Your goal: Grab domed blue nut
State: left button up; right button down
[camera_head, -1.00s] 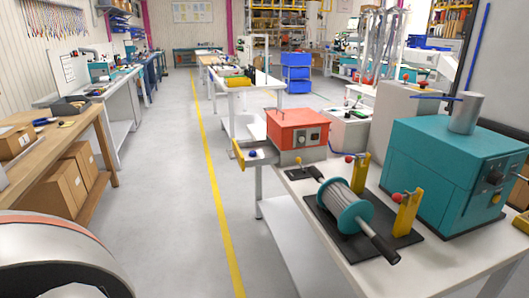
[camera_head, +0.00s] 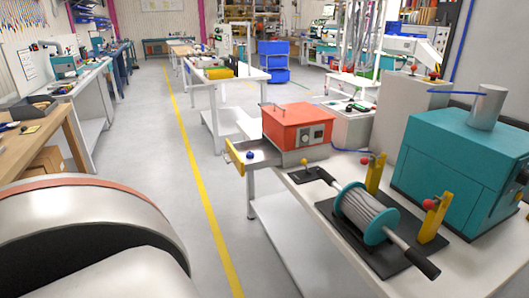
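The small domed blue nut (camera_head: 249,154) sits on a grey metal tray (camera_head: 262,150) with a yellow end plate. The tray juts out to the left from the orange machine box on the white workbench. No gripper shows in the head view. A large rounded white and dark part with an orange band, at the lower left, appears to be a link of my own left arm. It is well apart from the nut.
The orange box (camera_head: 297,128) stands beside the tray. A cable reel (camera_head: 366,214) on a black plate with yellow brackets lies in front, with a large teal machine (camera_head: 462,165) to the right. Open grey floor (camera_head: 130,165) lies left of the bench (camera_head: 300,215).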

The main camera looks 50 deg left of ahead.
aim_at(250, 154)
jog(key=j+z, duration=0.25)
jog(key=j, duration=0.2)
jog(key=j+z, duration=0.25)
jog(key=j, duration=0.25)
jog(key=j+z, duration=0.3)
jog(key=j, duration=1.15)
jog(key=i+j, duration=0.1)
jog(key=j, duration=0.4)
jog(key=j+u, duration=0.4)
jog(key=j, duration=0.55)
jog(key=i, duration=0.05)
